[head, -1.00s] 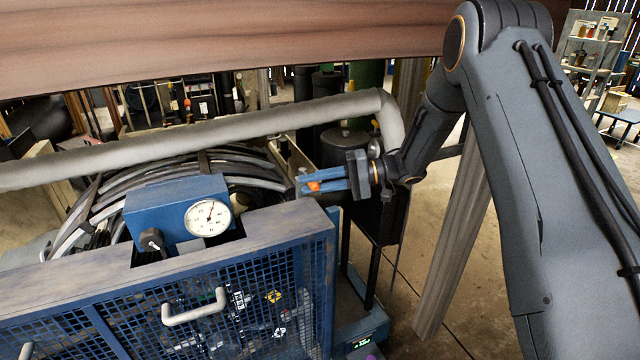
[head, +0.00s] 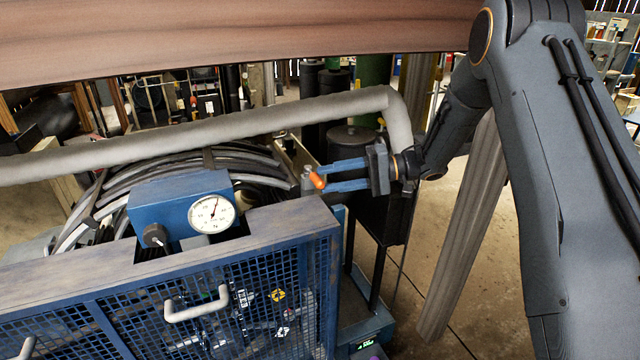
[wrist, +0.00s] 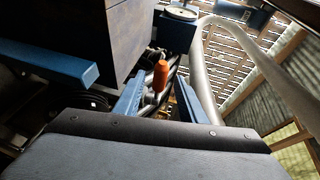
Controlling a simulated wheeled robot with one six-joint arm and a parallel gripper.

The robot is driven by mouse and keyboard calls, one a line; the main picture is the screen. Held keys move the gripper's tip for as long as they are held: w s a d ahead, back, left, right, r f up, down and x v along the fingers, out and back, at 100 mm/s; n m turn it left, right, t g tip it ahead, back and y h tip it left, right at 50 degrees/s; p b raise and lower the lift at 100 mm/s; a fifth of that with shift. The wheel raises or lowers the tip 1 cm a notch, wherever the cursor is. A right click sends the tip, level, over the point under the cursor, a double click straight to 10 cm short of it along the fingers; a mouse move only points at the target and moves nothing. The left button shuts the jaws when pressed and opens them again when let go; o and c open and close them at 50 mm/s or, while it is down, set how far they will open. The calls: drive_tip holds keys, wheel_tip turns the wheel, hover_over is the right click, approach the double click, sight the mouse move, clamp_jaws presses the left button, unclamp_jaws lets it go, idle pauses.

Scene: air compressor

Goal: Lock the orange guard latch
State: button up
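The orange guard latch (head: 318,180) is a small orange handle at the right end of the blue compressor guard (head: 250,215). In the wrist view the orange handle (wrist: 161,75) stands up on a grey metal stem. My gripper (head: 316,178) comes in from the right with two blue fingers. The fingers are apart, with the handle at their tips. In the wrist view the gripper (wrist: 159,86) shows a gap between its fingers, and the handle appears in line with that gap. I cannot tell whether either finger touches it. The latch's catch is not clear to see.
A pressure gauge (head: 212,213) sits on a blue box left of the latch. A thick grey pipe (head: 230,125) runs behind and above. A wooden beam (head: 240,40) crosses the top. A dark tank (head: 385,215) stands below my gripper. Bare floor shows at right.

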drive_tip(key=shift+w+d+r+b, duration=0.1)
drive_tip(key=shift+d+r+b, duration=0.15)
drive_tip(key=shift+d, duration=0.8)
drive_tip(key=shift+d+r+b, duration=0.15)
drive_tip(key=shift+d+b, duration=0.1)
drive_tip(key=shift+d, duration=0.75)
drive_tip(key=w+d+r+m+t+h, duration=0.1)
drive_tip(key=w+r+t+h, duration=0.1)
drive_tip(key=w+t, duration=0.25)
drive_tip(key=w+d+r+t+h, duration=0.1)
drive_tip(key=w+r+t+h, duration=0.15)
drive_tip(key=w+t, duration=0.2)
drive_tip(key=s+d+f+m+t+h, duration=0.2)
drive_tip(key=s+d+f+h, duration=0.15)
drive_tip(key=d+h, duration=0.5)
drive_tip(key=s+d+f+g+h, duration=0.2)
drive_tip(key=s+d, duration=0.1)
drive_tip(key=s, duration=0.5)
drive_tip(key=s+d+f+g+h, duration=0.1)
drive_tip(key=s+d+f+g, duration=0.15)
drive_tip(key=s, duration=0.45)
drive_tip(key=s+f+g, duration=0.1)
drive_tip(key=s+g, duration=0.1)
drive_tip(key=s, duration=0.7)
drive_tip(key=s+f+n+g, duration=0.1)
drive_tip(key=s+g, duration=0.1)
drive_tip(key=s, duration=0.8)
drive_tip(key=shift+a+f, duration=0.25)
drive_tip(key=shift+a, duration=0.2)
